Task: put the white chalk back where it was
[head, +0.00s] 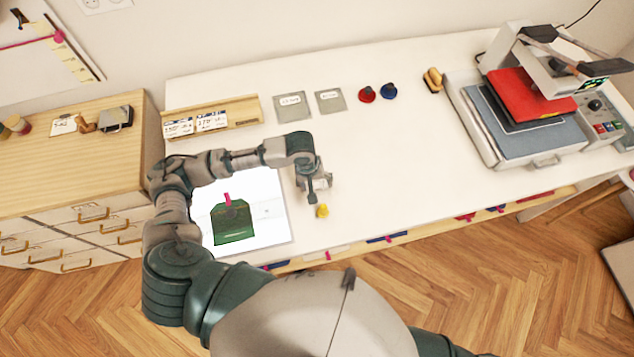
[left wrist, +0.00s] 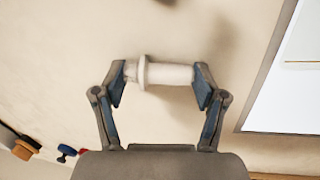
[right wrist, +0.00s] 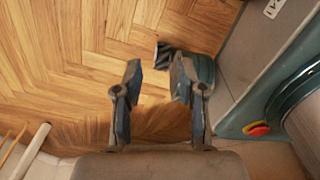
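The white chalk (left wrist: 168,74), a pale cylinder with a wider collar near one end, lies crosswise between the fingers of my left gripper (left wrist: 160,85) in the left wrist view. Both fingertips meet its ends, and a shadow falls on the white surface apart from it. In the head view my left gripper (head: 318,188) is low over the white table (head: 430,170), right of the white panel with the green piece. The chalk is hard to make out there. My right gripper (right wrist: 150,85) is open and empty above the wooden floor in the right wrist view.
A small yellow piece (head: 322,211) stands just in front of the left gripper. The white panel (head: 268,210) is on its left. Red (head: 366,94) and blue (head: 389,91) knobbed items and a wooden holder (head: 240,112) stand behind. A heat press (head: 525,140) fills the right; the middle table is clear.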

